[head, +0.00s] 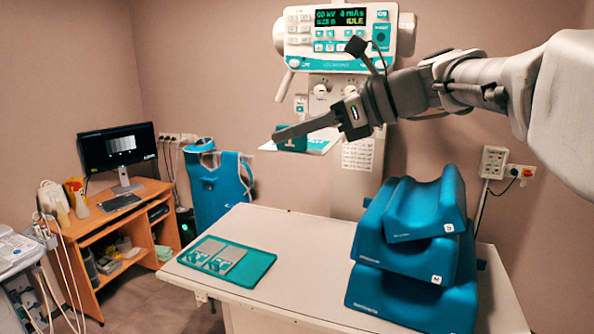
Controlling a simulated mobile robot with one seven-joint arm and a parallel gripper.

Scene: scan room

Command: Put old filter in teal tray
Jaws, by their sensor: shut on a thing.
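My gripper (283,136) reaches left from the upper right, in front of the X-ray unit. It is shut at a small teal block with a white mark, which I take as the handle of the old filter (291,144). The fingers hide part of this piece, and how far it is inside the unit cannot be told. The flat teal tray (256,275) lies on the left part of the table, below and left of my gripper. Grey plates with teal marked ends lie side by side in it.
Blue foam cushions (415,262) are stacked on the right of the white table (290,230). The table between tray and cushions is clear. The X-ray control panel (340,35) is above my gripper. A blue apron (217,188) and a desk with a monitor (117,147) stand at left.

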